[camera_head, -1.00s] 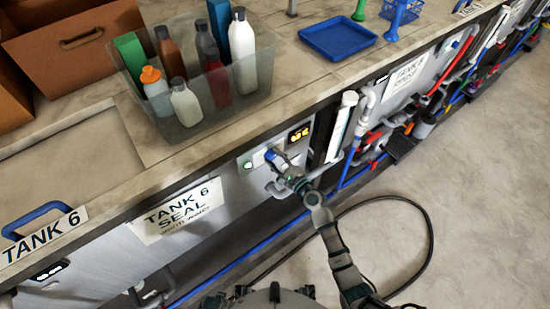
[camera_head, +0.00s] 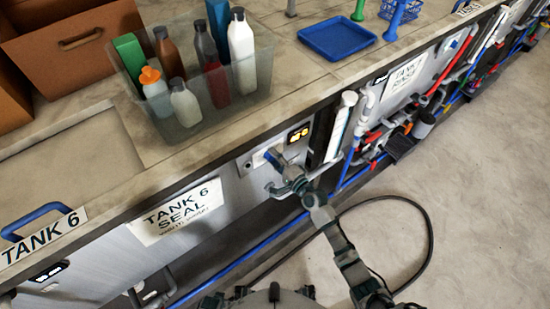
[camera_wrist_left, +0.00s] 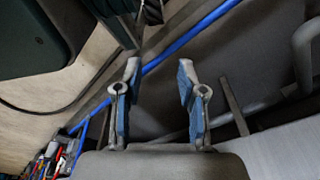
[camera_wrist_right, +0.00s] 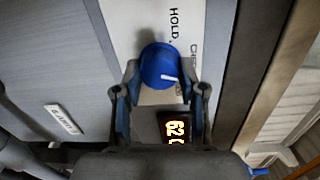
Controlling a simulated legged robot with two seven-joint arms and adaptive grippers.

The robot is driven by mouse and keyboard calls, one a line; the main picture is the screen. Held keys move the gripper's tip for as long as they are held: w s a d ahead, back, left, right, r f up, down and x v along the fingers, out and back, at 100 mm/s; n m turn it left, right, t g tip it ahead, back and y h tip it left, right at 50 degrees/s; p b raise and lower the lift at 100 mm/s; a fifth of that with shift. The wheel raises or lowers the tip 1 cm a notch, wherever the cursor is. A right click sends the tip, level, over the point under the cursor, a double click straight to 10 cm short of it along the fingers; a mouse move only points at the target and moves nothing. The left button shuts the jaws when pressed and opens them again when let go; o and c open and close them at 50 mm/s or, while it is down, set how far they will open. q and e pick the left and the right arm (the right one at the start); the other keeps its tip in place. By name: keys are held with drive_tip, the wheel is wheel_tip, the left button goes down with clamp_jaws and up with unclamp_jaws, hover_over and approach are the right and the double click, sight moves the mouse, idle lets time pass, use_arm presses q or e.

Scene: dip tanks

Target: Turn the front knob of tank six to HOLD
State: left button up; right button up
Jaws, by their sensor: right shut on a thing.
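The front knob (camera_wrist_right: 160,65) of tank six is blue and round with a white pointer line, which points right and slightly down in the right wrist view. The printed word HOLD (camera_wrist_right: 175,24) stands above it there; a second label right of it is partly hidden. My right gripper (camera_wrist_right: 163,88) is shut on the knob, a finger on each side. In the head view, my right gripper (camera_head: 281,172) is at the knob (camera_head: 272,157) on the front panel. My left gripper (camera_wrist_left: 158,75) is open and empty near a blue pipe, away from the knob.
An orange-digit display (camera_head: 299,134) sits beside the knob. The TANK 6 SEAL sign (camera_head: 180,211) is left of it. A clear bin of bottles (camera_head: 200,120) and a blue tray (camera_head: 337,39) stand on the counter. White and red pipes run right; a dark hose (camera_head: 428,225) lies on the floor.

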drive_tip(key=n+p, duration=0.1)
drive_tip(key=n, duration=0.2)
drive_tip(key=n+p, duration=0.1)
drive_tip(key=n, duration=0.7)
drive_tip(key=shift+s+a+f+h+p, duration=0.15)
drive_tip(key=shift+s+a+h+p, duration=0.1)
drive_tip(key=shift+h+p, duration=0.15)
use_arm(q)
drive_tip(key=s+a+f+p, duration=0.1)
drive_tip(key=s+f, duration=0.3)
drive_tip(key=s, duration=0.6)
drive_tip(key=shift+s+a+f+g, duration=0.2)
drive_tip(key=shift+s+a+g, duration=0.1)
drive_tip(key=shift+a, duration=0.1)
use_arm(e)
drive_tip(key=shift+f+n, duration=0.15)
drive_tip(key=shift+n, duration=0.95)
drive_tip(key=shift+f+n, duration=0.1)
drive_tip(key=shift+n, duration=1)
drive_tip(key=o, duration=1)
drive_tip(key=shift+o, duration=0.7)
drive_tip(key=shift+w+r, duration=0.15)
drive_tip(key=shift+r, duration=0.05)
use_arm(q)
drive_tip(key=shift+w+a, duration=0.1)
use_arm(e)
drive_tip(key=shift+r, duration=0.1)
